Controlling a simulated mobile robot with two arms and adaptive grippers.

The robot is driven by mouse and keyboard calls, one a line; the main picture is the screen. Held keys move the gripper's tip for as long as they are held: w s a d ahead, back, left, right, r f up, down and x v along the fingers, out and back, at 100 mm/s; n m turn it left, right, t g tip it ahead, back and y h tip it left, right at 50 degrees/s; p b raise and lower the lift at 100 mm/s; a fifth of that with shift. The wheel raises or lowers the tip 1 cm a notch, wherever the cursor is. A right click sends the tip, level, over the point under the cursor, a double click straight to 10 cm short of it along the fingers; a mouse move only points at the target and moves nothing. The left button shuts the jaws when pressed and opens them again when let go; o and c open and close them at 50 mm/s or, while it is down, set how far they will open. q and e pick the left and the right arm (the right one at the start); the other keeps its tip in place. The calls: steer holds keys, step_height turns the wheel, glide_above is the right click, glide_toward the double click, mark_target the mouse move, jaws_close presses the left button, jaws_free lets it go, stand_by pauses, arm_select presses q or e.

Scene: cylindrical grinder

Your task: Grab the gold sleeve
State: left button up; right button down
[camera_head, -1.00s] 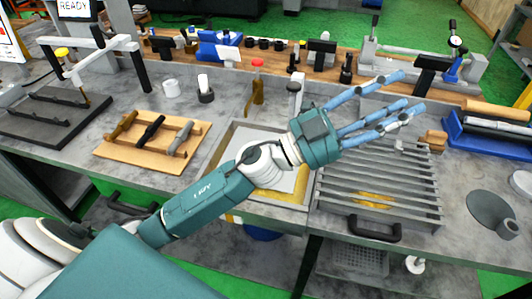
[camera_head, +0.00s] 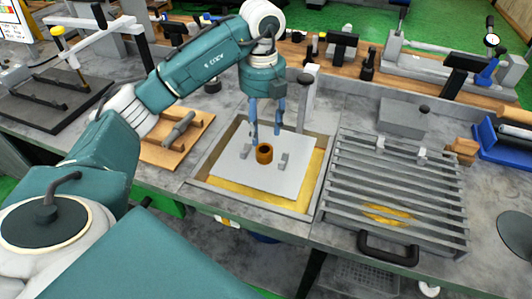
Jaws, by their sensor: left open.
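The gold sleeve (camera_head: 265,154) is a short orange-gold ring with a dark bore. It stands upright on a light grey plate (camera_head: 240,168) inside a square tray with a yellow floor. My right gripper is not in view.
A slatted grey rack (camera_head: 395,190) with a black handle stands right of the tray. A grey post (camera_head: 307,95) rises behind the tray. A wooden board (camera_head: 165,155) with tools lies to the left, and a blue bin (camera_head: 500,140) is at the far right.

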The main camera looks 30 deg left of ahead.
mark_target(264, 149)
arm_select(q)
step_height(264, 149, down, 4)
steer(key=shift+r+p, duration=0.2)
steer(key=shift+p, duration=0.1)
steer(key=shift+d+f+p, duration=0.1)
steer(key=shift+f+p, duration=0.3)
steer(key=shift+f, duration=0.2)
steer(key=f, duration=0.2)
steer(key=f+p, duration=0.1)
steer(key=shift+w+f, duration=0.2)
steer(key=shift+f, duration=0.5)
steer(key=shift+w+r, duration=0.1)
jaws_close()
